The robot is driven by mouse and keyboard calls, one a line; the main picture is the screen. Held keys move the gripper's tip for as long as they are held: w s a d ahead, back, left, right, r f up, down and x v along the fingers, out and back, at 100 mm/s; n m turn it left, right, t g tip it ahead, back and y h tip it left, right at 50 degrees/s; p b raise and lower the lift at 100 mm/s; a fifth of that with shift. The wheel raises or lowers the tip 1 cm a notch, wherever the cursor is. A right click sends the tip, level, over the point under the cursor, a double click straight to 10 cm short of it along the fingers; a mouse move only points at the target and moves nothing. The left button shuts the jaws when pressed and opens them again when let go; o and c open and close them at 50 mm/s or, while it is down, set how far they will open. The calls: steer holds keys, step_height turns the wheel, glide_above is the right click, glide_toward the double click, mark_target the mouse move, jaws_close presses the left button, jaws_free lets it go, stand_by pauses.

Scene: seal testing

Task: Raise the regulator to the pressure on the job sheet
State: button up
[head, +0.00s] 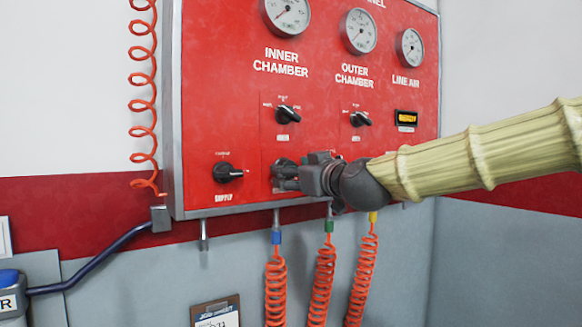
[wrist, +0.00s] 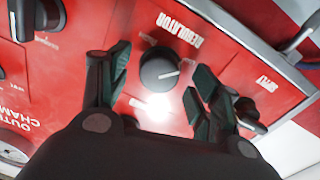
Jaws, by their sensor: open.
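The regulator knob (wrist: 159,69) is a round dark knob with a pale pointer line on the red panel (head: 225,110). Its REGULATOR label is upside down in the wrist view. My gripper (head: 284,175) is open, with one finger on each side of the knob and visible gaps between. In the head view my gripper largely hides the knob. The line air gauge (head: 410,48) is at the panel's upper right; its reading is too small to tell. The job sheet (head: 217,317) hangs on a clipboard below, cut off by the picture's edge, its pressure unreadable.
The supply knob (head: 228,173) is left of my gripper. The inner chamber selector (head: 288,115) and outer chamber selector (head: 360,119) sit above. A small lit display (head: 407,117) is at right. Several orange coiled hoses (head: 322,283) hang below the panel.

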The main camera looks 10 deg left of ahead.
steer(key=shift+x, duration=0.8)
steer(key=c, duration=1)
steer(key=shift+c, duration=0.2)
steer(key=shift+m, duration=0.3)
